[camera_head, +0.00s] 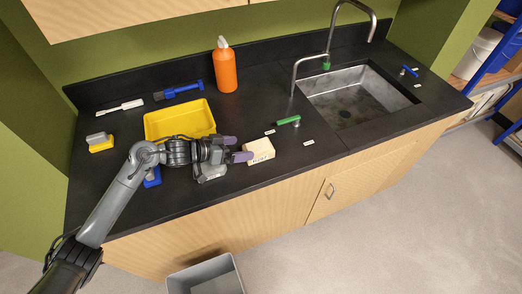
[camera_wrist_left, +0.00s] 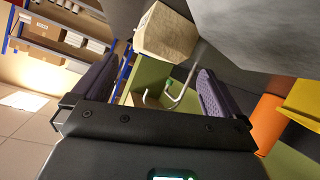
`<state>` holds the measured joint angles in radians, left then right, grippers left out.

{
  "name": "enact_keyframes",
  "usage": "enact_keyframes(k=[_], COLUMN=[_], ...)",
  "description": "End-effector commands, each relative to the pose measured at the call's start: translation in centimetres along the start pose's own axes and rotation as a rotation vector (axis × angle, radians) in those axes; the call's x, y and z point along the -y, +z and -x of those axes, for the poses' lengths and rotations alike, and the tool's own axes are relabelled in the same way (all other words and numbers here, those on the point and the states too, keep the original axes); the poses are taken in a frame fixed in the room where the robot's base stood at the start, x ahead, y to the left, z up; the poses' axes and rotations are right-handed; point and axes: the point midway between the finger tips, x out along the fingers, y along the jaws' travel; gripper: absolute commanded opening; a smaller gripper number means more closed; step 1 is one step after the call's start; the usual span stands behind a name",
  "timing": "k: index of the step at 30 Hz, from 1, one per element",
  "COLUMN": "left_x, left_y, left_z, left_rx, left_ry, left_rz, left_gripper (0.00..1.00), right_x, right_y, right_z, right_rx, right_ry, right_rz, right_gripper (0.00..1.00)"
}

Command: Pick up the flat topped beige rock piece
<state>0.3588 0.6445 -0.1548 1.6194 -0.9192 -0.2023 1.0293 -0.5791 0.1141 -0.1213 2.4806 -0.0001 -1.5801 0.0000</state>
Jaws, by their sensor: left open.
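The beige rock piece (camera_head: 259,151) is a pale block with a flat top, lying on the black counter near its front edge. My left gripper (camera_head: 238,149) is just left of it, with its purple fingers spread and pointing towards it. In the left wrist view the rock (camera_wrist_left: 165,32) shows at the top, beyond the open fingers (camera_wrist_left: 152,92), and nothing is held. I cannot tell whether a finger touches the rock. My right gripper is not in view.
A yellow tray (camera_head: 180,119) lies behind the gripper. A grey lump (camera_head: 211,174) sits below it. An orange bottle (camera_head: 225,70) stands at the back. A grey bin (camera_head: 205,272) stands on the floor.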

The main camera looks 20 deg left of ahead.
Motion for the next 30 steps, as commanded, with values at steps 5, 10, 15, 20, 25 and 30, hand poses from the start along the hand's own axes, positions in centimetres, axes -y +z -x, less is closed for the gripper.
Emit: enact_keyframes(k=[5,10,15,20,25,30], left_x=[0.0,-0.1,-0.1,-0.1,-0.1,-0.1], left_y=[0.0,0.0,0.1,0.1,0.1,0.1], left_z=[-0.9,-2.6,-4.8,-5.8,-5.9,-5.8], left_rx=[0.001,0.0,0.0,0.001,0.001,0.001], left_ry=[0.0,-0.001,0.0,-0.002,-0.002,-0.002], left_rz=[0.0,0.002,0.001,0.0,-0.001,-0.001], left_gripper=[1.0,1.0,1.0,1.0,1.0,0.85], right_x=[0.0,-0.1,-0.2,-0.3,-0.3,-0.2], right_y=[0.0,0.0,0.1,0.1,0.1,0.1], right_z=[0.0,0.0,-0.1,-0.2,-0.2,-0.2], right_rx=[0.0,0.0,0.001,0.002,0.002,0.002], right_ry=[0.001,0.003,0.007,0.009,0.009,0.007], right_rz=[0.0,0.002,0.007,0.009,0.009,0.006], right_gripper=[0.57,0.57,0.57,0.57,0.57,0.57])
